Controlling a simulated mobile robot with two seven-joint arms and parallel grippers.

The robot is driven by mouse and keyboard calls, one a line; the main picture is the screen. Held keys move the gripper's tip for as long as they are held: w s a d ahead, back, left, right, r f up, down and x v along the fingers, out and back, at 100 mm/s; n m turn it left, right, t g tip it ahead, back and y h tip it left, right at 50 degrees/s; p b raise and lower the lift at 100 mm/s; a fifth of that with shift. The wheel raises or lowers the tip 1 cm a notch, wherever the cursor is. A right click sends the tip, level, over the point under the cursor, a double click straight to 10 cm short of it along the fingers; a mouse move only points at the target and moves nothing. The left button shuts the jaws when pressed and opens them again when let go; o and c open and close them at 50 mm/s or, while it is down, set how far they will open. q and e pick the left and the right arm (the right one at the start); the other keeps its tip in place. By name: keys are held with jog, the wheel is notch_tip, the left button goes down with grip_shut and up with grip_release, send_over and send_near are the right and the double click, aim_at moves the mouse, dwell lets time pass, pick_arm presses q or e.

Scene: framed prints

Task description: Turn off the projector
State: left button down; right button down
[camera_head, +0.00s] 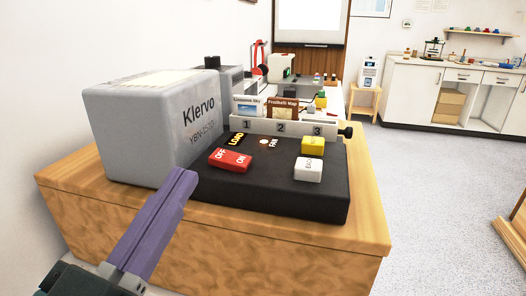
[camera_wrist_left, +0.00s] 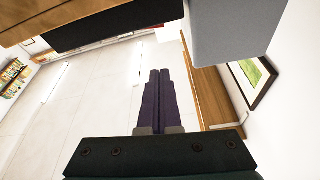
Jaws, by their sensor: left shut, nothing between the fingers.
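The projector is a grey box (camera_head: 150,125) marked Klervo, joined to a black base (camera_head: 265,185) on a wooden table. A red rocker switch (camera_head: 230,160) marked OFF and ON sits on the base; I cannot tell which side is pressed. A yellow button (camera_head: 312,146) and a white button (camera_head: 308,169) are to the right. My left gripper (camera_head: 183,178) is shut and empty, in front of the grey box, left of and apart from the switch. Its purple fingers (camera_wrist_left: 160,75) are together in the left wrist view. My right gripper is out of view.
The wooden table (camera_head: 230,230) has a bare front strip.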

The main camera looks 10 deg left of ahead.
pick_arm(q)
notch_tip(320, 180, up, 3)
send_over(216, 173)
jog(key=shift+w+d+r+p, duration=0.2)
jog(key=shift+d+p, duration=0.15)
jog(key=f, duration=0.1)
jog(key=f+b, duration=0.1)
jog(key=f, duration=0.1)
jog(key=shift+s+a+f, duration=0.1)
jog(key=shift+s+a, duration=0.05)
jog(key=shift+a, duration=0.1)
jog(key=shift+a+f, duration=0.1)
jog(key=shift+f, duration=0.45)
